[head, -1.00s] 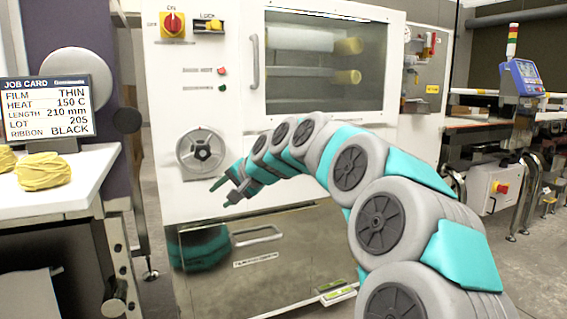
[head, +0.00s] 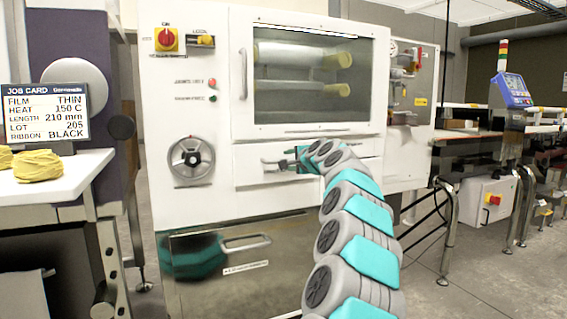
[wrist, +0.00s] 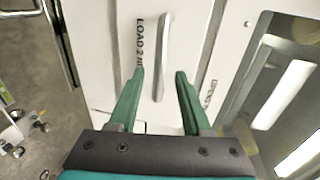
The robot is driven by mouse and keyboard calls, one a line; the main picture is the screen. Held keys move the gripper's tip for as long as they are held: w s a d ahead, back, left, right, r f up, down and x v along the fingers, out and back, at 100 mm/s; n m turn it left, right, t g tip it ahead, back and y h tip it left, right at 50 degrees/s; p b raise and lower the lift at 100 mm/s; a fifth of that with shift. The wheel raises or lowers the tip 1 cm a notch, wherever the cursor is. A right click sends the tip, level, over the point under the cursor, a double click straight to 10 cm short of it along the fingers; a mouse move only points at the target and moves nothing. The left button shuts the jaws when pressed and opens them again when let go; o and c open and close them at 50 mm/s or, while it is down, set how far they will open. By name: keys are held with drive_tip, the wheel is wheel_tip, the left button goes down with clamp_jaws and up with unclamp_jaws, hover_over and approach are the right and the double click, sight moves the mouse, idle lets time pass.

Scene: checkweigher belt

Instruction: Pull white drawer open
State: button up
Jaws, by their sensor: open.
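The white drawer (head: 248,177) is a wide white front below the machine's window, and it looks closed. Its pale bar handle (wrist: 164,40) runs up and down in the wrist view, beside printed lettering that starts with LOAD. My gripper (wrist: 159,74) is open, with one green finger on each side of the handle in that view. I cannot tell whether the fingers touch the handle or how deep they reach around it. In the head view my gripper (head: 290,163) is at the drawer front, and my wrist hides part of the drawer.
Above is the windowed door with an upright handle (head: 243,74). A handwheel (head: 191,158) is at left. Below is a shiny metal drawer with a bar handle (head: 246,243). A side table (head: 70,178) with yellow bundles stands at left, a conveyor at right.

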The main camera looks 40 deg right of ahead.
sight(267, 157)
drive_tip(key=shift+x, duration=2.25)
drive_tip(key=shift+a+f, duration=0.1)
drive_tip(key=shift+f, duration=0.05)
clamp_jaws()
